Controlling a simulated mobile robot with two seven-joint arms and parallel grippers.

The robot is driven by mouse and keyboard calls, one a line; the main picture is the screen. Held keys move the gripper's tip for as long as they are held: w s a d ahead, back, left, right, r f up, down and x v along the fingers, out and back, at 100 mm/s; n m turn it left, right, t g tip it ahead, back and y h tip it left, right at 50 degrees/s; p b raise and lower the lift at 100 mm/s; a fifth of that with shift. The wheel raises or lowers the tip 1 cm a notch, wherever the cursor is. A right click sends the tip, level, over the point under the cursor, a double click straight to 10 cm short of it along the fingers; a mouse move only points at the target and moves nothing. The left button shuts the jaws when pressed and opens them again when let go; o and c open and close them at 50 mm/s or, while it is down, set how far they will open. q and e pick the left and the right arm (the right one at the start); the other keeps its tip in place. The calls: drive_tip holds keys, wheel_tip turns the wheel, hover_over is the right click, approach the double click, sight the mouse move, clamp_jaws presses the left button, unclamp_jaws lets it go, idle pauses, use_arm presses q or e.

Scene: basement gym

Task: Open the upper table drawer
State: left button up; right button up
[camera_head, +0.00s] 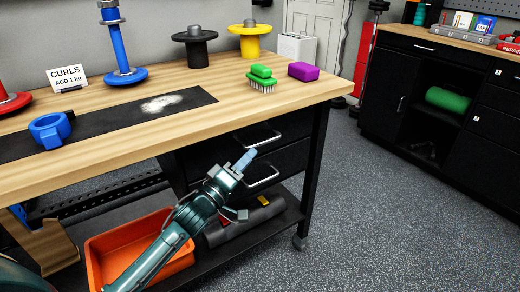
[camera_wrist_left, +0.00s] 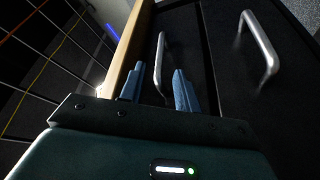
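The workbench has a black upper drawer (camera_head: 290,128), which looks shut, with a silver bar handle (camera_head: 258,144). My left gripper (camera_head: 245,162) is in front of the drawers, near the upper handle. In the left wrist view my left gripper (camera_wrist_left: 159,90) is open, one blue finger on each side of the line of the upper handle (camera_wrist_left: 161,60). The handle's near end shows between the fingertips; I cannot tell whether they touch it. The lower drawer's handle (camera_head: 263,177) also shows in the wrist view (camera_wrist_left: 265,48), to the right. My right gripper is out of view.
The wooden benchtop (camera_head: 180,80) overhangs the drawers, and its edge is close to the left finger in the wrist view. An orange bin (camera_head: 105,248) stands on the lower shelf. A green brush (camera_head: 262,78) and a purple block (camera_head: 303,71) lie on top. Open floor (camera_head: 390,220) is to the right.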

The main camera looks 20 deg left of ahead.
sight(260, 145)
use_arm(q)
drive_tip(key=x, duration=0.6)
drive_tip(key=shift+b, duration=0.4)
clamp_jaws()
